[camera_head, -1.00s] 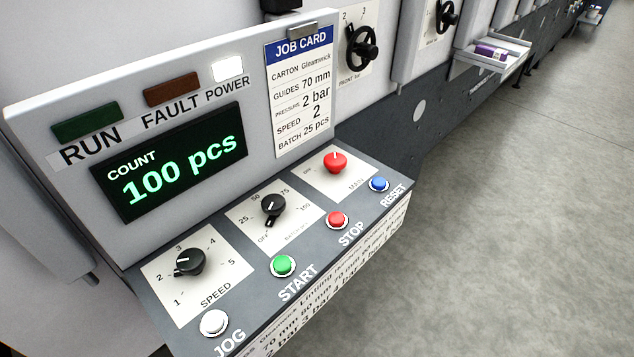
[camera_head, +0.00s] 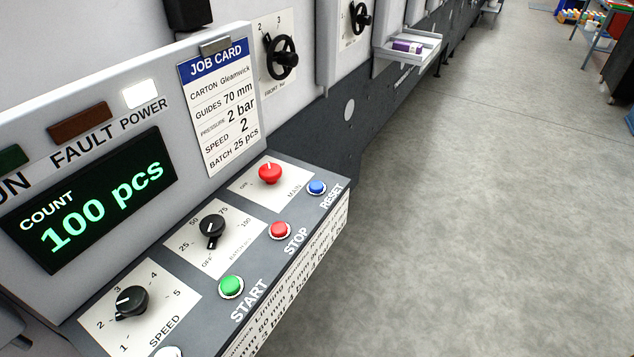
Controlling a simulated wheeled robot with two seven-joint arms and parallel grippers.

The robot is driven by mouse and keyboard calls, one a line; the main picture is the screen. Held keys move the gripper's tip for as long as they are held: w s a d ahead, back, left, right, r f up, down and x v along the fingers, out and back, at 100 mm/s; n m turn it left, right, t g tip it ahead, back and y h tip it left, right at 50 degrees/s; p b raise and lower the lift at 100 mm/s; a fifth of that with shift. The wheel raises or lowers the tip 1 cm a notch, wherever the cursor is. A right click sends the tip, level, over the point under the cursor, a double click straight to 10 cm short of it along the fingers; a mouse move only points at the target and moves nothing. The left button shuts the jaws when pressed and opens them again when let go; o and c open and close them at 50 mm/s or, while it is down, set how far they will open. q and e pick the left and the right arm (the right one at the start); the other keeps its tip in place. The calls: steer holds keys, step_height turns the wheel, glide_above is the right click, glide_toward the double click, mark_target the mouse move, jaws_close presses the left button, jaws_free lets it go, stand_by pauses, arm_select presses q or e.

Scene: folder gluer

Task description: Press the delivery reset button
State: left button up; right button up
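A blue button (camera_head: 316,188) labelled RESET sits at the far right end of the sloped control panel (camera_head: 262,262). The label does not say "delivery". Next to it are a red STOP button (camera_head: 279,231) and a green START button (camera_head: 231,286). A red MAIN knob (camera_head: 270,173) is just left of the blue button. Neither of my grippers shows in the view.
A display (camera_head: 90,205) reads COUNT 100 pcs, and the white POWER lamp (camera_head: 141,94) looks lit. A job card (camera_head: 218,105) hangs beside it. A white tray (camera_head: 425,52) with a purple carton juts from the machine further back. Grey floor (camera_head: 480,230) on the right is open.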

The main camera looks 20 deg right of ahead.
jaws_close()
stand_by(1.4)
